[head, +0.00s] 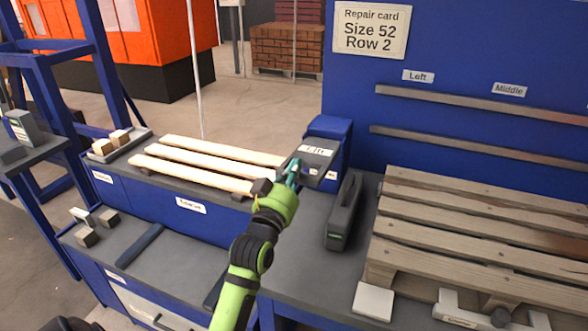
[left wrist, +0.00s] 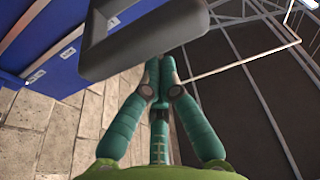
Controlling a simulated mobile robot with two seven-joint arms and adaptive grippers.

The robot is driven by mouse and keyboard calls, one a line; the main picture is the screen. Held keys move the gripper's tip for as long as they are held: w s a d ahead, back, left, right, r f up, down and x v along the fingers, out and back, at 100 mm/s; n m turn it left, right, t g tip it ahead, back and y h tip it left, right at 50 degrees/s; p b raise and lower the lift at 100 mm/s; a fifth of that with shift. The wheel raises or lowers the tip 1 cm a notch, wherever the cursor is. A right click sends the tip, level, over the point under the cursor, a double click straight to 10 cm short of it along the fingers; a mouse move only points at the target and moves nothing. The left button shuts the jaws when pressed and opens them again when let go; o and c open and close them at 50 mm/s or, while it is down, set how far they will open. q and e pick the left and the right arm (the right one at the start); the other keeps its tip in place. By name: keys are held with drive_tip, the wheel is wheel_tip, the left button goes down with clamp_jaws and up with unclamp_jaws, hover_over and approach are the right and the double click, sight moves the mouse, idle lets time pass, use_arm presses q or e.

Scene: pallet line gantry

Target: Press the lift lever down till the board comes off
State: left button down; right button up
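A grey piece labelled "Lift" (head: 318,151) sits on a blue housing behind the middle bench. My left gripper (head: 293,170) is at its near left side, with its teal fingers beside it. The left wrist view shows the fingers (left wrist: 160,75) drawn together, with nothing visible between them. A dark grey looped part (left wrist: 140,42) lies just beyond the fingertips there; I cannot tell whether they touch it. A wooden pallet with several boards (head: 480,228) lies on the right bench. My right gripper is not in view.
Pale loose boards (head: 208,163) lie left of my left gripper. A dark grey case-like object (head: 343,212) stands between gripper and pallet. A blue panel (head: 455,62) with two rails rises behind the pallet. White pieces (head: 374,301) lie at the pallet's front.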

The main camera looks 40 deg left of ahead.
use_arm(q)
drive_tip(key=shift+f, duration=0.2)
drive_tip(key=shift+f, duration=0.1)
use_arm(e)
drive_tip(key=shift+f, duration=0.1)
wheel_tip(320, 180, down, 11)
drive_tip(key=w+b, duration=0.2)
drive_tip(key=b, duration=1)
use_arm(q)
wheel_tip(320, 180, down, 9)
drive_tip(key=t+y+b, duration=0.1)
drive_tip(key=t+b, duration=0.3)
drive_tip(key=b, duration=0.1)
drive_tip(key=shift+f, duration=0.15)
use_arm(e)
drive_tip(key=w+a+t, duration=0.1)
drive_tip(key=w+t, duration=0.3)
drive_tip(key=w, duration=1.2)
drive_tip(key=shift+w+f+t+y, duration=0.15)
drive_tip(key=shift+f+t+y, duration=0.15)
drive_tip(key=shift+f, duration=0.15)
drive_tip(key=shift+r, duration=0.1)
